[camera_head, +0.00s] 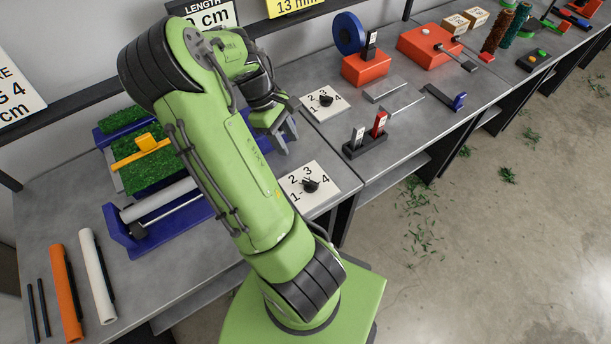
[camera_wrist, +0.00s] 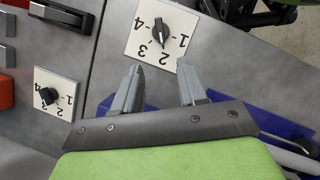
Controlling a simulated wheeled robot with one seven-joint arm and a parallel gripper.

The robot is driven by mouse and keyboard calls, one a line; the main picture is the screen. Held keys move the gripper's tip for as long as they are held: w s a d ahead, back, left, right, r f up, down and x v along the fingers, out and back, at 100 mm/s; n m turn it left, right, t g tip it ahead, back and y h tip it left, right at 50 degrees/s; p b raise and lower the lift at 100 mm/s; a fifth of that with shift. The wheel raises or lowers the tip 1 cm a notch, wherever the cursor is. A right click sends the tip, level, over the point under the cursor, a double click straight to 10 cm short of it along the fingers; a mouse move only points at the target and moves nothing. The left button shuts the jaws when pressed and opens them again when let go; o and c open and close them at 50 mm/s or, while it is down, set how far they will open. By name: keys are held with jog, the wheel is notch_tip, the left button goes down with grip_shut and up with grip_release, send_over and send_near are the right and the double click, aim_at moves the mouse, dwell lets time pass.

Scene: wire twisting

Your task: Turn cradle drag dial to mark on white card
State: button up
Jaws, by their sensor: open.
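A dial with a black knob (camera_head: 310,186) sits on a white number card marked 1 to 4, on the bench right of the blue cradle (camera_head: 117,222). In the wrist view its knob (camera_wrist: 159,32) lies beyond my fingertips, its bar roughly up-down; I cannot tell exactly which mark it points to. My gripper (camera_head: 289,137) is open and empty, apart from the dial; its two grey fingers (camera_wrist: 163,80) show in the wrist view. A cut-off white card (camera_head: 14,88) on the wall at left reads "KE", "G 4", "cm".
A second dial card (camera_head: 325,101) lies further back, near the orange spool block (camera_head: 366,68). A small clamp stand (camera_head: 378,140) stands to the right. An orange tube (camera_head: 66,290) and a white tube (camera_head: 97,275) lie at left.

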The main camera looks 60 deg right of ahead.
aim_at(307, 180)
jog(key=b+x, duration=0.3)
jog(key=x, duration=1.1)
jog(key=shift+f, duration=0.3)
jog(key=shift+a, duration=0.1)
grip_shut()
